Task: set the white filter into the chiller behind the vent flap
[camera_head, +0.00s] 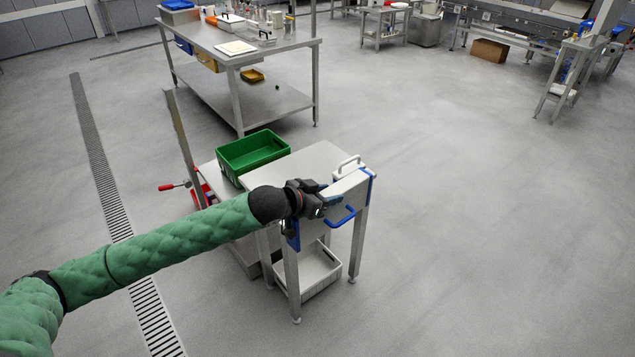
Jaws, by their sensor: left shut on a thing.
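My left gripper (323,201) reaches in on the green-sleeved arm and is shut at the near edge of a small steel stand. It is shut on a pale slab-like piece (349,187), which lies along the stand's edge. I cannot tell for sure whether this slab is the white filter or part of the stand's unit. A blue handle (343,217) and blue end pieces show on the unit below it, partly hidden by the gripper. A white handle (348,165) stands just behind the slab. I cannot make out the chiller or its vent flap with certainty. My right gripper is out of view.
A green crate (252,153) stands left of the steel stand's top (305,164). A laden steel table (275,50) stands behind.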

